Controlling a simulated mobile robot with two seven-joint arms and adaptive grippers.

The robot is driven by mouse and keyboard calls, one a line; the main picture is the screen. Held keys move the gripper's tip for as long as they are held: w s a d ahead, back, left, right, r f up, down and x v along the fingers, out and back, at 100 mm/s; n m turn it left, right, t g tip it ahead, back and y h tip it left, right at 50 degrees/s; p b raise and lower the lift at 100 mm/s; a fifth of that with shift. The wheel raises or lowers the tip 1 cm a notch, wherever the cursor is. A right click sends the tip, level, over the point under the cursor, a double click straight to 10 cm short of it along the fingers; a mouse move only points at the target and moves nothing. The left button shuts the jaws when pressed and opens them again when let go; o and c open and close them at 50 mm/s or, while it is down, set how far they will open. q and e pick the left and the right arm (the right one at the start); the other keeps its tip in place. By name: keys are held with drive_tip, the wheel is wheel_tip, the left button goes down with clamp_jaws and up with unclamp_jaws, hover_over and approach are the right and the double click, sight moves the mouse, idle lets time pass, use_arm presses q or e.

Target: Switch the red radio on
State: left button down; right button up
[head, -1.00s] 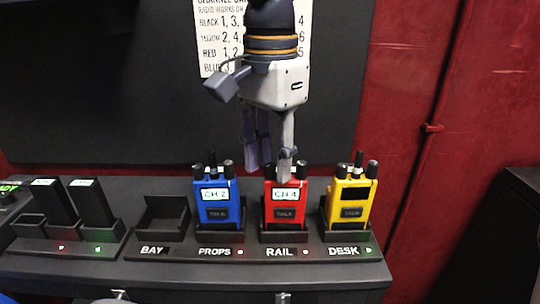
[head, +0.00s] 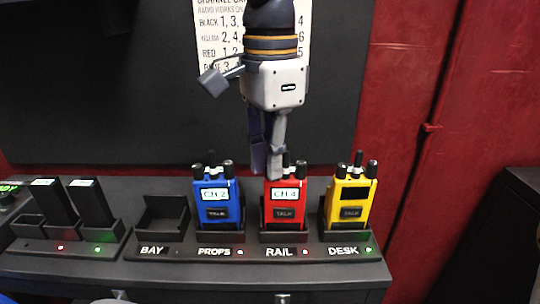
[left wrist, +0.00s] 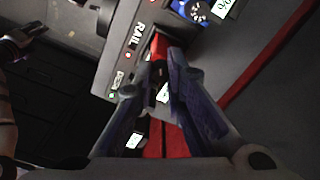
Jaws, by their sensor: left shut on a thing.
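The red radio (head: 285,205) stands upright in the RAIL cradle (head: 284,238). Its small screen is lit and reads CH 4, and a dark TALK button sits below. My left gripper (head: 267,172) comes down from above, with its fingertips at the top left of the red radio. It is shut on the radio's left top knob, which the fingers mostly hide. In the left wrist view a little of the red radio (left wrist: 158,46) shows beyond the fingers. My right gripper is not in view.
A blue radio (head: 215,205) reading CH 2 stands close to the left in PROPS. A yellow radio (head: 350,203) with a dark screen stands right in DESK. The BAY cradle (head: 163,220) is empty. A channel card (head: 209,35) hangs behind my arm.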

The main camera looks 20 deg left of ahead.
use_arm(q)
drive_tip(key=c, duration=1.6)
unclamp_jaws()
wheel_tip(320, 180, up, 12)
drive_tip(key=shift+r, duration=0.1)
